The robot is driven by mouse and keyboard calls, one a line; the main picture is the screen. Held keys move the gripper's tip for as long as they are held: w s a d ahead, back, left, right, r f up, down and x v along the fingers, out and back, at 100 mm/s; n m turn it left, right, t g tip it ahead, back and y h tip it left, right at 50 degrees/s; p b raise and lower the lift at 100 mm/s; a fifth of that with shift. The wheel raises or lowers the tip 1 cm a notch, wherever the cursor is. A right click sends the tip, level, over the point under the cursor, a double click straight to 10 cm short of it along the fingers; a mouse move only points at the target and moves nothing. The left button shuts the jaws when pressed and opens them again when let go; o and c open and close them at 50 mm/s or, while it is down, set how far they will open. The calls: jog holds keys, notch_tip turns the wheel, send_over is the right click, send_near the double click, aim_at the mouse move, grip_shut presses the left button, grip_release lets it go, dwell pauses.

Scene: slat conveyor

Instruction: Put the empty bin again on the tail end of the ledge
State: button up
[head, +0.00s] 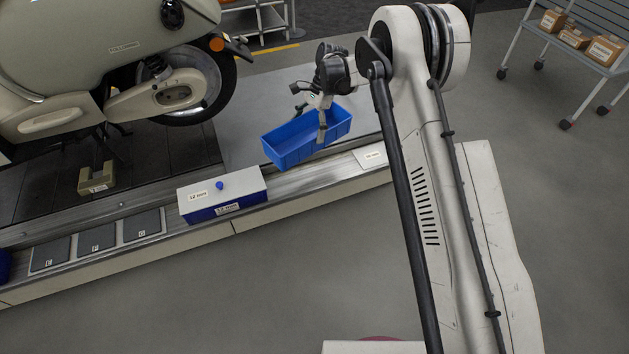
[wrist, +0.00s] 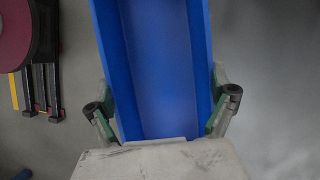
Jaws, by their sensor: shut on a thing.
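The empty blue bin (head: 290,146) hangs from my gripper (head: 323,122) above the ledge (head: 310,178), slightly tilted in the head view. My gripper is shut on the bin; in the wrist view its fingers (wrist: 163,112) hold the bin (wrist: 160,60) from both sides, and the bare blue inside shows. The ledge runs along the near side of the conveyor. A small white labelled plate (head: 371,157) lies on its right end, to the right of and below the bin, with nothing on it.
A lidded box labelled 12 mm (head: 222,194) stands on the ledge left of the bin. Several dark labelled pads (head: 97,238) lie further left. A cream scooter (head: 110,70) stands on the conveyor at upper left. A rack with cartons (head: 575,38) is at upper right.

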aim_at(283, 137)
jog(key=w+a+f+m, duration=0.1)
jog(key=a+f, duration=0.1)
jog(key=a, duration=0.1)
jog(key=a+f+m+b, duration=0.1)
jog(key=a+f, duration=0.1)
jog(key=a, duration=0.1)
jog(key=w+a+f+m+t+b, duration=0.1)
jog(key=a+f, duration=0.1)
jog(key=a, duration=0.1)
jog(key=shift+w+f+y, duration=0.2)
jog(key=shift+w+y, duration=0.1)
jog(key=shift+y, duration=0.1)
jog(key=shift+f, duration=0.25)
jog(key=d+f+b, duration=0.1)
jog(key=d+f, duration=0.1)
jog(key=d, duration=0.1)
jog(key=s+d+f+b, duration=0.1)
jog(key=d+f, duration=0.1)
jog(key=d, duration=0.2)
jog(key=s+d+f+b, duration=0.1)
jog(key=d+f, duration=0.1)
jog(key=d, duration=0.2)
jog(key=shift+f, duration=0.35)
jog(key=shift+c, duration=0.6)
jog(key=shift+f+b, duration=1.05)
jog(key=shift+f, duration=0.95)
jog(key=shift+f, duration=0.15)
jog(key=o, duration=1.2)
jog(key=shift+r, duration=0.2)
